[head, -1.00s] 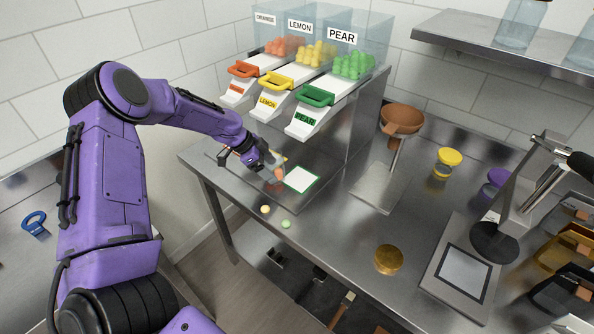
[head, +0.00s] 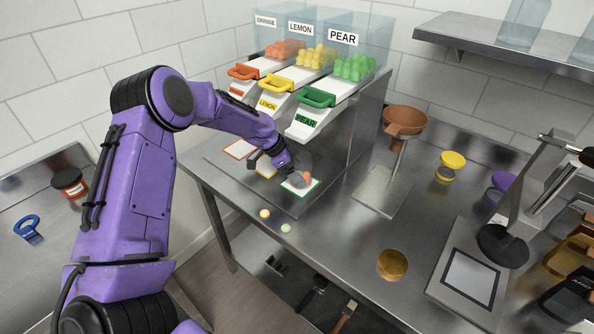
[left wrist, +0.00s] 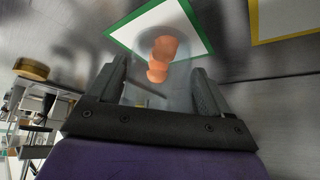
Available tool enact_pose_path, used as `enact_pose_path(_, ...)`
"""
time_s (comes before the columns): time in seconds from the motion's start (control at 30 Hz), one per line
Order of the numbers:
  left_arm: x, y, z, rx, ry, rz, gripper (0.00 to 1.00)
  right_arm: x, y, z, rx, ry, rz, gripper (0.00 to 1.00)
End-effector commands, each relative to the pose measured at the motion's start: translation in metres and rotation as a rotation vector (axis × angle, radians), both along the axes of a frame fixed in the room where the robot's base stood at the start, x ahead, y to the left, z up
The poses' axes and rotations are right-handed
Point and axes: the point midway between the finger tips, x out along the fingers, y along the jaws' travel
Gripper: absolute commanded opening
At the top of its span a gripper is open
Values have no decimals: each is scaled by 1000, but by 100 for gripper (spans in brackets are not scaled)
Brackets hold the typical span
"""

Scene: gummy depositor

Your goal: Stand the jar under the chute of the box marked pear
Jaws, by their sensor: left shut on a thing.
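My left gripper (head: 286,176) is shut on a clear jar (head: 306,177) with orange gummies in its bottom. In the left wrist view the jar (left wrist: 170,30) stands between the two fingers, over the white pad with the green border (left wrist: 120,38). Whether its base touches the pad is hard to tell. The pear box (head: 354,67) is the rightmost of three, with green gummies, a green handle and a chute marked PEAR (head: 305,122) above the green-bordered pad (head: 316,186). My right gripper does not show.
The lemon (head: 268,104) and orange (head: 240,90) chutes stand to the left. Two loose gummies (head: 265,213) lie near the front edge. A funnel stand (head: 405,120), gold lid (head: 392,265) and scale (head: 465,272) are to the right.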

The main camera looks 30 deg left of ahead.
Motion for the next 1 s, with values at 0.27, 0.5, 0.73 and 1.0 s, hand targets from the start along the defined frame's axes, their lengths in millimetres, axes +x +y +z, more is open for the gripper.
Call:
enact_pose_path(0.27,0,0,-1,1,1,0,100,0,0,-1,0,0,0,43)
enact_pose_path(0.5,-4,5,9,0,-3,-1,100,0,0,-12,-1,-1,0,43)
enact_pose_path(0.73,-46,54,10,-2,-3,2,100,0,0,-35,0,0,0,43)
enact_pose_path(1.0,-79,91,13,-1,-1,0,100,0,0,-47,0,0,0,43)
